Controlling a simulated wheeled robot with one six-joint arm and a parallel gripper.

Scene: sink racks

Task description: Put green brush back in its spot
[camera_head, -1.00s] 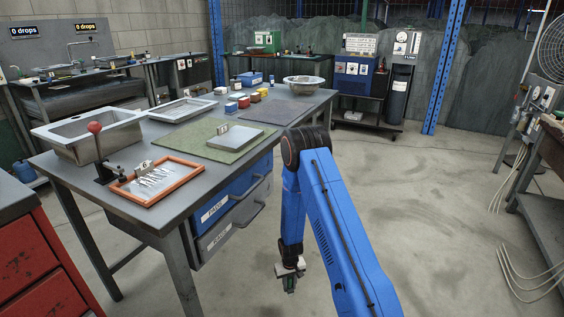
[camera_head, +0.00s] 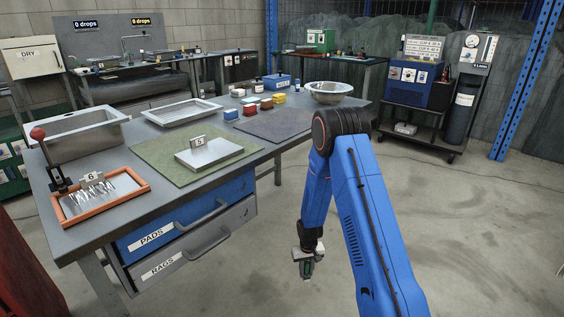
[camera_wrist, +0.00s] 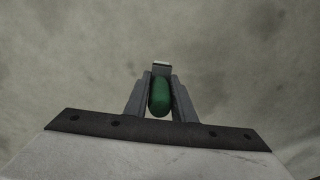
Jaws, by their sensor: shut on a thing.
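The green brush (camera_wrist: 159,98) is between the two fingers of my gripper (camera_wrist: 160,85) in the wrist view. Its rounded green body faces the camera, and a small pale end shows beyond the fingertips. My gripper is shut on it. In the head view my gripper (camera_head: 307,268) hangs low over open floor, right of the workbench, with a small dark green part of the brush (camera_head: 306,270) showing at its tip. The brush's spot cannot be told from these frames.
The near workbench (camera_head: 105,236) carries an orange-framed tray (camera_head: 140,187), a green mat (camera_head: 150,150), a sink basin (camera_head: 45,130) and small coloured boxes. Its drawers, PADS (camera_head: 190,212) and RAGS (camera_head: 200,245), face my arm. A back bench (camera_head: 140,85) stands at upper left. Floor is clear at right.

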